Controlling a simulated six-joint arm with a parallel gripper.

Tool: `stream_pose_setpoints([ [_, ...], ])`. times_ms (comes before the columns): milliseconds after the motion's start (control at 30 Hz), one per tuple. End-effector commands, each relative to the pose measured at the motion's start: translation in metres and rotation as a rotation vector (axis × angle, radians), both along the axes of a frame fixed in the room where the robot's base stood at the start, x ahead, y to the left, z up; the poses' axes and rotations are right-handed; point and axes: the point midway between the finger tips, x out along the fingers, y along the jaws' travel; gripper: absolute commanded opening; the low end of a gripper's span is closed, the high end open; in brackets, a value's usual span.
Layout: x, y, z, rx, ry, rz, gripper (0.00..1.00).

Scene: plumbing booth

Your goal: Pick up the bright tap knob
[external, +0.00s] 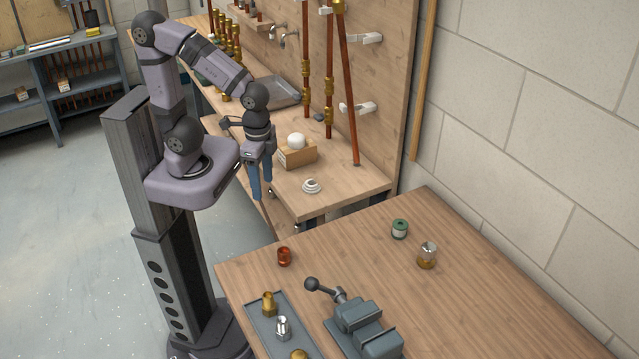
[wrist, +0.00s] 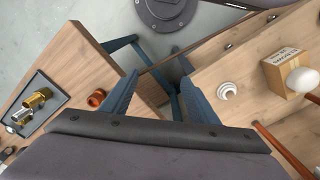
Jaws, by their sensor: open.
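A bright chrome piece (external: 283,327) stands on a grey tray (external: 259,326) at the front of the near table, between two brass pieces. It looks most like the bright tap knob, but I cannot tell for certain. It also shows in the wrist view (wrist: 20,116), at the left. A second piece with a shiny top and brass-coloured base (external: 427,256) stands at the table's right side. My gripper (external: 262,189) points down near the gap between the two tables, away from both pieces. Its blue fingers are apart and empty in the wrist view (wrist: 158,78).
A copper fitting (external: 284,256) stands near the near table's left edge. A grey vise (external: 363,328) is right of the tray. A green-banded spool (external: 400,228) stands further back. The back bench holds a white ringed piece (external: 311,186), a box (external: 298,155) and upright copper pipes.

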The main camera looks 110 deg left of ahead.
Motion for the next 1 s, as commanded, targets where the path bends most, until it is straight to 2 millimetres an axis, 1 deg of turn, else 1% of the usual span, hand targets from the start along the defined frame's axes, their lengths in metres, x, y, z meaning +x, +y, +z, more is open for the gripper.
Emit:
stream_pose_setpoints([
  [267, 0.077, 0.034, -0.004, 0.11, -0.187, 0.03, 0.54],
  [367, 0.115, 0.047, -0.003, 0.149, -0.282, 0.036, 0.54],
  [467, 0.162, 0.06, 0.0, 0.186, -0.402, 0.036, 0.54],
  [500, 0.183, 0.065, 0.002, 0.198, -0.458, 0.03, 0.54],
  [567, 0.22, 0.07, 0.006, 0.209, -0.555, 0.018, 0.54],
  [600, 0.247, 0.072, 0.009, 0.211, -0.625, 0.003, 0.54],
  [633, 0.267, 0.073, 0.011, 0.208, -0.68, -0.01, 0.54],
  [667, 0.287, 0.072, 0.014, 0.201, -0.735, -0.027, 0.54],
  [700, 0.312, 0.069, 0.017, 0.182, -0.806, -0.052, 0.54],
  [767, 0.346, 0.061, 0.02, 0.145, -0.903, -0.099, 0.54],
  [800, 0.365, 0.054, 0.022, 0.112, -0.959, -0.131, 0.54],
  [900, 0.399, 0.032, 0.022, 0.017, -1.059, -0.215, 0.54],
  [1000, 0.418, 0.011, 0.017, -0.077, -1.115, -0.289, 0.54],
])
